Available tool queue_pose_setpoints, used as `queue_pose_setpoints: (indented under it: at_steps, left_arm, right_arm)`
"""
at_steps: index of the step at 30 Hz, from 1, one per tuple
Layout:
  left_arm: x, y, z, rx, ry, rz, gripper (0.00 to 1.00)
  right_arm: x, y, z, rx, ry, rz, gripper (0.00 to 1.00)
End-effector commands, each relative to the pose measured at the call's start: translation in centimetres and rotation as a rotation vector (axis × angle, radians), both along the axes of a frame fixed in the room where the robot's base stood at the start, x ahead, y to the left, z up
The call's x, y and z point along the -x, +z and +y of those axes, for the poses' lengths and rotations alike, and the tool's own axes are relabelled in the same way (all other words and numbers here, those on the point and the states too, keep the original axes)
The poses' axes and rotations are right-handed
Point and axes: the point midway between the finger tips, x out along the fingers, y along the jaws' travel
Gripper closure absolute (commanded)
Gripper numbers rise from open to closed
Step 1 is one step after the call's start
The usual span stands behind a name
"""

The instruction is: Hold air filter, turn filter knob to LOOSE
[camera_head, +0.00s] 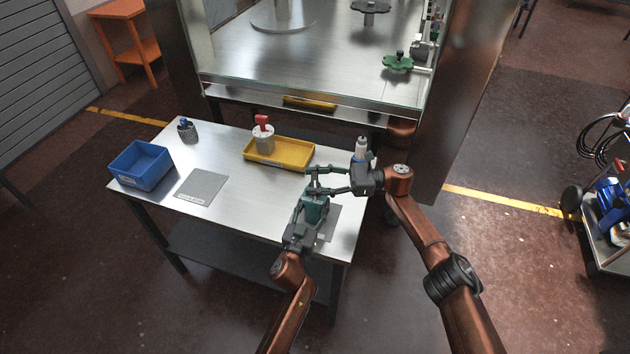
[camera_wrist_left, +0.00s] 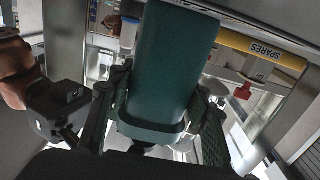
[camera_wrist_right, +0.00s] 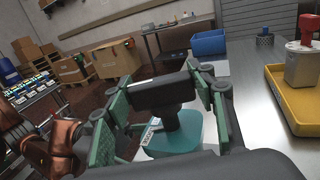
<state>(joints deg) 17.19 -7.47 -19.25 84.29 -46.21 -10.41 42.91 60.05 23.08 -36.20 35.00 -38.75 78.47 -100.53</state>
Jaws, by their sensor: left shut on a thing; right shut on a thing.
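The air filter (camera_head: 316,208) is a teal housing near the front right of the steel table. It also fills the middle of the left wrist view (camera_wrist_left: 172,65). My left gripper (camera_head: 311,212) is shut on its body from the near side, with green fingers on both sides. The filter knob (camera_wrist_right: 160,92) is a dark bar on a stem above the teal top. My right gripper (camera_head: 317,183) reaches in from the right and is shut on the knob, a finger at each end.
A yellow spares tray (camera_head: 262,161) holds a pale unit with a red handle (camera_head: 262,124). A blue bin (camera_head: 120,177), a grey mat (camera_head: 217,181) and a dark mesh cup (camera_head: 193,138) are at left. A white bottle (camera_head: 361,144) stands just behind my right gripper.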

Motion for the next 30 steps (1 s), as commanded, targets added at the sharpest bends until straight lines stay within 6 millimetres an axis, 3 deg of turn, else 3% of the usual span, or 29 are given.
queue_pose_setpoints:
  at_steps: [23, 24, 30]
  left_arm:
    - [0.10, 0.04, -0.30, 0.000, -0.005, -0.002, 0.87]
    - [0.10, 0.04, -0.29, 0.000, -0.005, -0.002, 0.87]
    - [0.07, 0.04, -0.22, 0.001, -0.004, -0.002, 0.87]
  right_arm:
    - [0.11, -0.25, -0.09, 0.004, 0.055, 0.002, 0.73]
    - [0.11, -0.25, -0.09, 0.004, 0.055, 0.002, 0.46]
    - [0.11, -0.12, -0.09, 0.002, 0.055, 0.001, 0.33]
